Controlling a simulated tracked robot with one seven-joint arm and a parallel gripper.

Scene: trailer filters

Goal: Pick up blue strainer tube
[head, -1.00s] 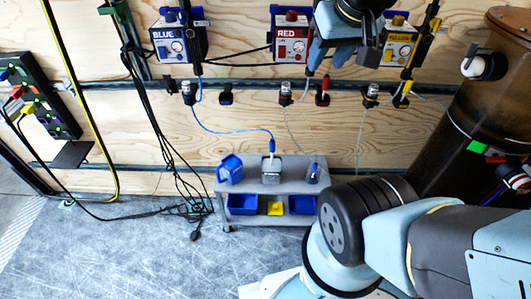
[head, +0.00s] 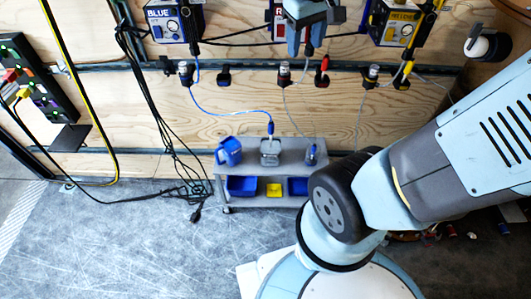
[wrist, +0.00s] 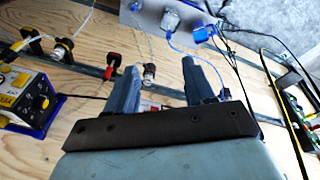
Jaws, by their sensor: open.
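The blue strainer tube (head: 222,114) is a thin blue line. It hangs from a fitting below the BLUE pump box (head: 174,22) and curves down to a blue end (head: 271,129) at the grey metal can (head: 270,150) on the small cart. The tube also shows in the wrist view (wrist: 189,53), beyond my fingers. My gripper (head: 307,38) is up in front of the RED pump box, well above the cart and right of the tube. In the wrist view, my gripper (wrist: 161,80) has its fingers wide apart with nothing between them. The tube's lower tip is hidden in the can.
The grey cart (head: 220,186) also carries a blue jug (head: 229,151), a blue bottle (head: 312,154) and small bins. Pale tubes hang right of the blue one. Black cables (head: 165,130) hang to the left. The YELLOW pump box (head: 398,24) is at right. Floor at left is mostly clear.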

